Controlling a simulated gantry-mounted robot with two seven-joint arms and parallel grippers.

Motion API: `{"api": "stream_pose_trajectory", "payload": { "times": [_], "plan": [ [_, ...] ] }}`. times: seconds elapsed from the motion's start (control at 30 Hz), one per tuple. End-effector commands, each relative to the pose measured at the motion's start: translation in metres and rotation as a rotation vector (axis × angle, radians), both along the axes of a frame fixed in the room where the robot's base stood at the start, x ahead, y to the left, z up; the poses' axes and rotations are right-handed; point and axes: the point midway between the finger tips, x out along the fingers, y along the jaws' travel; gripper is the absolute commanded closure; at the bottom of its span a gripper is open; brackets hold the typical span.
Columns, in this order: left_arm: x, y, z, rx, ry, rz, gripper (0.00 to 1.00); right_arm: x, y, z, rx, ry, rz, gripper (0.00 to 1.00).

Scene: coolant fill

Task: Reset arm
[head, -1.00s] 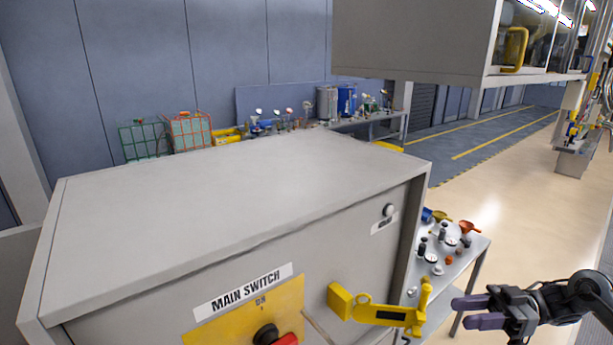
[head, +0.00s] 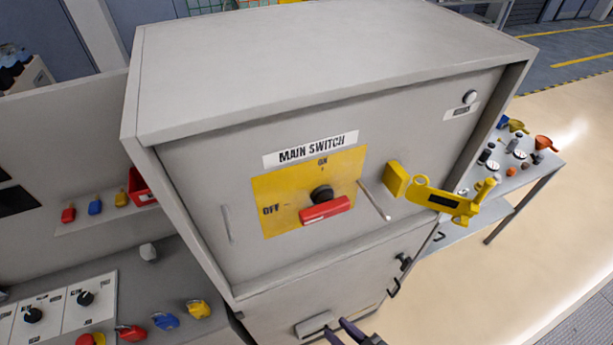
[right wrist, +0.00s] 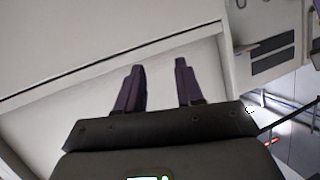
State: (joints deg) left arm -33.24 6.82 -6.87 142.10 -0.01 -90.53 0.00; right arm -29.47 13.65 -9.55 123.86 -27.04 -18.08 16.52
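My right gripper (head: 345,333) shows at the bottom edge of the head view, in front of the lower part of the grey cabinet (head: 330,75). In the right wrist view its two purple fingers (right wrist: 160,85) stand apart with nothing between them, in front of a pale panel. My left gripper is in neither view now. The cabinet front carries a main switch with a red handle (head: 325,210) on a yellow plate (head: 278,192), with OFF and ON marks. A yellow hasp-like device (head: 440,200) sticks out to the right of the switch.
A side table (head: 520,170) with several small parts stands to the right of the cabinet. At the lower left, a grey bench holds a panel with knobs (head: 85,298) and several coloured padlocks (head: 165,321). Open floor (head: 540,240) lies at the right.

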Motion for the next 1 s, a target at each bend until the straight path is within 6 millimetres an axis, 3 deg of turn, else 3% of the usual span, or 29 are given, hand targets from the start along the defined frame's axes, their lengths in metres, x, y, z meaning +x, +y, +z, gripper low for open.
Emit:
{"api": "stream_pose_trajectory", "payload": {
  "times": [0.17,0.3,0.4,0.6,0.7,1.0],
  "plan": [
    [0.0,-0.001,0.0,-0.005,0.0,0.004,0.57,-0.003,-0.057,0.006,-0.188,0.214,-0.269,0.63],
    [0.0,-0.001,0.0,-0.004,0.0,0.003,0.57,-0.018,-0.098,0.012,-0.304,0.393,-0.39,0.63],
    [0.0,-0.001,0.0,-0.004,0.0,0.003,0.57,-0.038,-0.118,0.009,-0.372,0.521,-0.428,0.63],
    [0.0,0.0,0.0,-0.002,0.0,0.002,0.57,-0.087,-0.137,-0.009,-0.507,0.791,-0.406,0.63],
    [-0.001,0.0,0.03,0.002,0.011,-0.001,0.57,-0.088,-0.137,0.025,-0.522,0.791,-0.391,0.63],
    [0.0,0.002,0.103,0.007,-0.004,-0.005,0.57,-0.088,-0.137,0.092,-0.522,0.79,-0.391,0.63]
  ]
}}
